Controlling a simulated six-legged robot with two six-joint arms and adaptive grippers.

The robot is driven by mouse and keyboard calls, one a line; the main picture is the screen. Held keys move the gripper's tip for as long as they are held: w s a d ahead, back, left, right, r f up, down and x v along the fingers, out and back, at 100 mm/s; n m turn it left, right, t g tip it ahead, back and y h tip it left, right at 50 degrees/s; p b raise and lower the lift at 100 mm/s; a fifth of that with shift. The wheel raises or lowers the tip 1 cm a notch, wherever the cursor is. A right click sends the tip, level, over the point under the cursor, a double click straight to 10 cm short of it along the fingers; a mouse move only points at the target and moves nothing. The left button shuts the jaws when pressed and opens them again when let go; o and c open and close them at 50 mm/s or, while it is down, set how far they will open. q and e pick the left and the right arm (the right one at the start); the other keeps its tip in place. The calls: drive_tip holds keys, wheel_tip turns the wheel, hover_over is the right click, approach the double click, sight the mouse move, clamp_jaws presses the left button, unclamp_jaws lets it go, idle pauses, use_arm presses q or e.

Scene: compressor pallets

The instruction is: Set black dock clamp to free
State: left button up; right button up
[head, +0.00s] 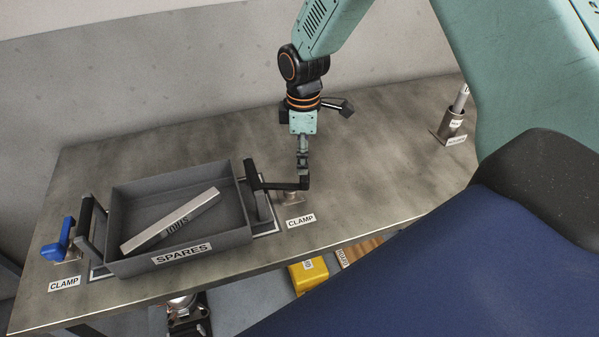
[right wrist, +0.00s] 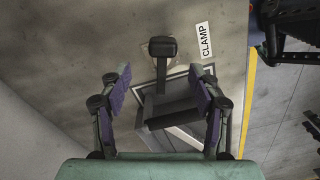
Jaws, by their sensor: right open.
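The black dock clamp (head: 285,186) is at the right end of the grey SPARES tray (head: 205,245), beside a CLAMP label (head: 300,221). Its dark arm lies across toward the tray's right handle (head: 263,200). In the right wrist view the clamp's black handle (right wrist: 162,46) stands just beyond and between the fingertips. I cannot tell whether a finger touches the handle. My left gripper is not in view.
A blue clamp (head: 58,241) with its own label is at the tray's left end. A grey bar (head: 172,220) lies in the tray. A metal cup (head: 452,122) holding a rod stands at the right. The table behind the tray is clear; a wall (head: 130,70) rises behind.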

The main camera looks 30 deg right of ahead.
sight(304, 177)
drive_tip(key=f, duration=0.2)
drive_tip(key=s+f, duration=0.1)
drive_tip(key=f, duration=0.1)
drive_tip(key=shift+s+d, duration=0.1)
drive_tip(key=shift+d, duration=0.2)
drive_tip(key=f, duration=0.3)
drive_tip(key=shift+w+a+f, duration=0.15)
drive_tip(key=shift+w+a, duration=0.1)
drive_tip(key=shift+w, duration=0.15)
drive_tip(key=shift+s, duration=0.1)
drive_tip(key=shift+s+d, duration=0.15)
drive_tip(key=shift+s, duration=0.05)
drive_tip(key=shift+w, duration=0.25)
drive_tip(key=c, duration=0.6)
clamp_jaws()
